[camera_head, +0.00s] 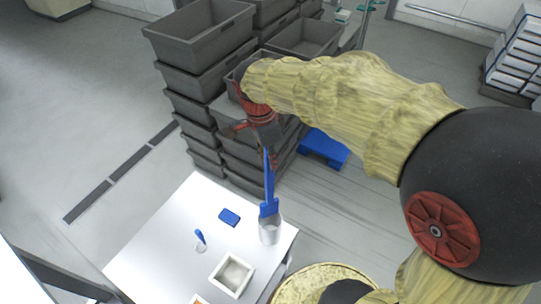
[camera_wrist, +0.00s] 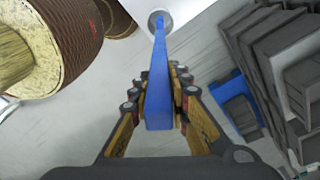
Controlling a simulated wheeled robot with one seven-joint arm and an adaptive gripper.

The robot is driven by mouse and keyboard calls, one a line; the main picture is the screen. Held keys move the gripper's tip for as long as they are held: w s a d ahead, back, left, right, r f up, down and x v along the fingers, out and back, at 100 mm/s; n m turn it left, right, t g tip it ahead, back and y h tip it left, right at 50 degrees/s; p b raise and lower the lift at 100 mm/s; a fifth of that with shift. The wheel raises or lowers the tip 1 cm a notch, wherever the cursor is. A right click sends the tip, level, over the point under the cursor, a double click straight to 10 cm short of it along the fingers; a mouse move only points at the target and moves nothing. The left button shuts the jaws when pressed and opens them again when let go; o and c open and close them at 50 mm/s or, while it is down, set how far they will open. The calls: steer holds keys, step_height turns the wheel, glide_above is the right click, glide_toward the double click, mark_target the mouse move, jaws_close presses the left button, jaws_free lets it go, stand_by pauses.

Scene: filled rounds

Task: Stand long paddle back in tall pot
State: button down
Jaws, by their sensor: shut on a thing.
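The long blue paddle (camera_head: 269,184) hangs nearly upright, its wider end down. My gripper (camera_head: 266,148) is shut on its upper part, high above the white table (camera_head: 160,235). The tall pot (camera_head: 269,234), a pale grey cylinder, stands near the table's right edge. The paddle's lower end is at the pot's mouth; I cannot tell how far inside it is. In the wrist view, the paddle (camera_wrist: 159,85) runs between my fingers (camera_wrist: 160,95) to the pot's round rim (camera_wrist: 152,22).
A small clear pot (camera_head: 201,247) with a short blue paddle (camera_head: 200,236), a blue block (camera_head: 229,217) and a white square tray (camera_head: 219,284) are on the table. Stacked grey crates (camera_head: 190,82) stand behind it. A blue object (camera_head: 325,147) lies on the floor right of them.

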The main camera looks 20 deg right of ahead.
mark_target(271, 193)
steer(key=shift+w+f+b, duration=0.1)
steer(key=shift+f+b, duration=6)
steer(key=shift+f, duration=3.1)
steer(key=shift+f+b, duration=0.75)
steer(key=shift+f, duration=0.35)
steer(key=c, duration=1.6)
jaws_free()
steer(key=r, duration=0.4)
steer(key=a+r, duration=0.1)
steer(key=r, duration=0.7)
steer(key=shift+a, duration=0.25)
